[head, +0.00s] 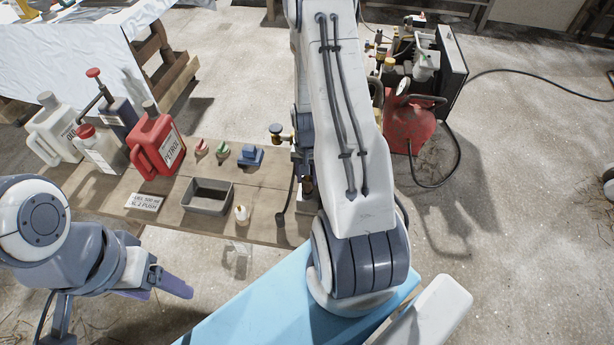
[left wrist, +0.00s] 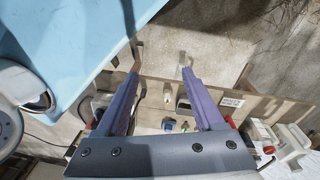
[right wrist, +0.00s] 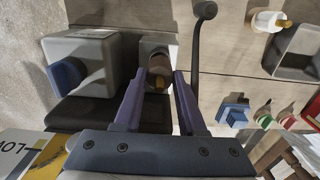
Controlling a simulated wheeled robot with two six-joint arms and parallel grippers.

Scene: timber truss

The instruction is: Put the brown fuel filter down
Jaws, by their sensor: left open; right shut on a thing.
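My right gripper (right wrist: 157,76) is shut on the brown fuel filter (right wrist: 160,64), a small cylinder with an amber end, in the right wrist view. The filter is over or against a grey block on a dark base; I cannot tell whether it touches. In the head view my right arm hides the filter and fingertips. My left gripper (left wrist: 160,72) is open and empty, in front of the table.
A grey tray (head: 207,207) and a white label (head: 152,202) lie on the table. A red tank (head: 410,125) stands on the floor at right.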

